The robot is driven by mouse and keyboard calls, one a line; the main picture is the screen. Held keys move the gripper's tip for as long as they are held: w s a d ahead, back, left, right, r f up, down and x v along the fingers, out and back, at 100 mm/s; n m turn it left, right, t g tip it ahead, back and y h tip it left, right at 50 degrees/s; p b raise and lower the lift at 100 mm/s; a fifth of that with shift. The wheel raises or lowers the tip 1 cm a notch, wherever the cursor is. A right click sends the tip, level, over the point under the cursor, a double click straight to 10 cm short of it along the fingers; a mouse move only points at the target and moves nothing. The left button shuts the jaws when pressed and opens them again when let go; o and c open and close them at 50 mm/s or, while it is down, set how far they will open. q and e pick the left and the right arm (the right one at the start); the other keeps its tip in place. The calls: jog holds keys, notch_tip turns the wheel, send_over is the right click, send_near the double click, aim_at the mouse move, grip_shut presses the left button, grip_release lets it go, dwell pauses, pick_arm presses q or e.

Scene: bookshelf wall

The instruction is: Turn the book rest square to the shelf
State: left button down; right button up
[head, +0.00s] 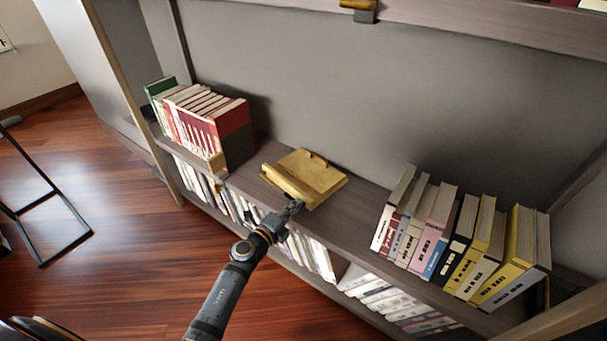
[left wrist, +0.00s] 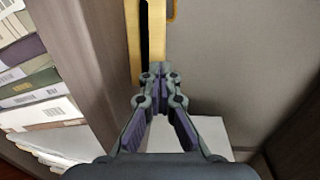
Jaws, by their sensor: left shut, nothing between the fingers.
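The book rest (head: 318,172) is a yellow wooden stand with a raised front lip, lying on the middle shelf between two groups of books. Its lip looks slightly out of line with the shelf's front edge. My left gripper (head: 297,204) is shut and empty, with its tips at the rest's front right corner. In the left wrist view, the closed fingertips (left wrist: 158,72) are right by the rest's yellow edge (left wrist: 152,35); I cannot tell if they touch. My right gripper is not in view.
Red and green books (head: 205,120) stand on the shelf left of the rest. Leaning books (head: 455,240) stand to its right, with bare shelf (head: 350,215) between. More books (head: 310,255) fill the lower shelf. A black metal frame (head: 65,250) stands on the wooden floor at left.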

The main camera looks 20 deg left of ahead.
pick_arm(q)
jog(key=shift+w+d, duration=0.1)
jog(key=shift+w, duration=0.1)
jog(key=shift+w+d+f, duration=0.1)
jog(key=shift+w, duration=0.15)
jog(key=shift+s+a+f, duration=0.1)
jog(key=shift+s+a, duration=0.1)
jog(key=shift+s, duration=0.4)
jog(key=v, duration=0.2)
jog(key=shift+s+a+p, duration=0.1)
jog(key=shift+s+p, duration=0.2)
jog(key=shift+p, duration=0.05)
jog(key=v, duration=1.2)
